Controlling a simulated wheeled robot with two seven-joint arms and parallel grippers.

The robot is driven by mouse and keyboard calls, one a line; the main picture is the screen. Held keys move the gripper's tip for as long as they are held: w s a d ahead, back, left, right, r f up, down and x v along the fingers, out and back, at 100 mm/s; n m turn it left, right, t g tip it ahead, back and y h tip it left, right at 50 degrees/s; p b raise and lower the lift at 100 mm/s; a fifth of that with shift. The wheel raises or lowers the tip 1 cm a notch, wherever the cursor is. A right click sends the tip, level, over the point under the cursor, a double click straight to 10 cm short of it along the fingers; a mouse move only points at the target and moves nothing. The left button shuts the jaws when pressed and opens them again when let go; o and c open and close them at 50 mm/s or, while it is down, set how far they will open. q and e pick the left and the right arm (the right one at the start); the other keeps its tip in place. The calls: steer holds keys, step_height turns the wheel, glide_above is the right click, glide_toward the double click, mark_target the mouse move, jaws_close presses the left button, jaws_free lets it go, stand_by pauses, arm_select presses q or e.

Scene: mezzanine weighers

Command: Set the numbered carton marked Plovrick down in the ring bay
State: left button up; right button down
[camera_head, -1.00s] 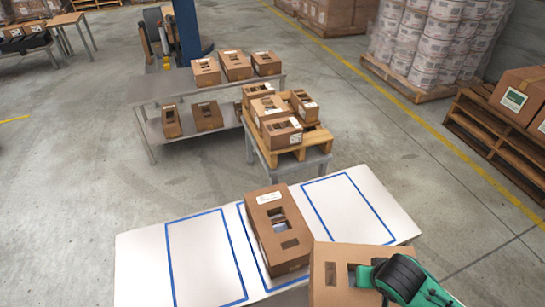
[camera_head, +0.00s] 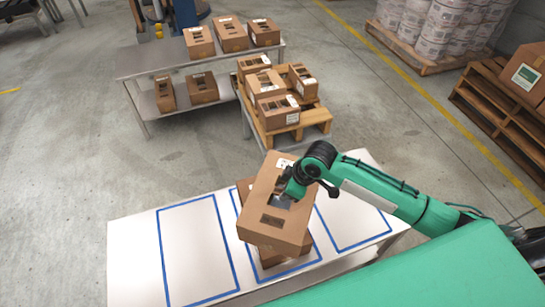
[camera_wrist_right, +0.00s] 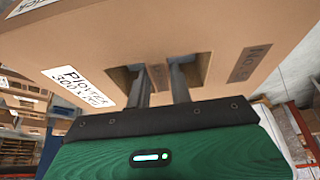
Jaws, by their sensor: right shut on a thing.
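My right gripper (camera_head: 291,192) is shut on a brown carton (camera_head: 262,222) by its cut-out holes and holds it tilted over the white table (camera_head: 130,240). In the right wrist view both fingers (camera_wrist_right: 160,85) go into the holes of this carton (camera_wrist_right: 215,35); its white label appears to read Plovrick, with blurred smaller text. Another carton (camera_head: 241,190) stands under it in the middle blue-outlined bay, mostly hidden. The left bay (camera_head: 195,255) and right bay (camera_head: 352,215) look empty. No ring mark is legible on any bay. My left gripper is out of view.
A grey two-level bench (camera_head: 140,66) with several cartons stands behind. A wooden pallet (camera_head: 285,130) with several cartons sits on a low stand behind the table. Wooden pallets (camera_head: 490,110) and wrapped pails (camera_head: 432,30) are at the right. The floor between is clear.

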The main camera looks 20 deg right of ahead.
mark_target(271, 176)
steer(key=w+r+n, duration=0.1)
steer(key=w+n, duration=0.1)
steer(key=w+a+r+n+g+p, duration=0.1)
steer(key=w+r+n, duration=0.1)
steer(key=w+r+n+g+y, duration=0.1)
steer(key=w+r+n, duration=0.1)
steer(key=shift+w+a+r+n, duration=0.2)
steer(key=shift+a+n, duration=0.1)
steer(key=shift+n, duration=0.1)
steer(key=shift+w+a+r+n+g+p, duration=0.1)
steer(key=shift+w+r+n+g+p, duration=0.2)
steer(key=shift+r+n+g, duration=0.1)
steer(key=shift+f+b, duration=1.5)
steer(key=shift+b, duration=0.15)
steer(key=shift+f, duration=0.15)
steer(key=shift+f+b, duration=0.3)
steer(key=shift+f, duration=0.5)
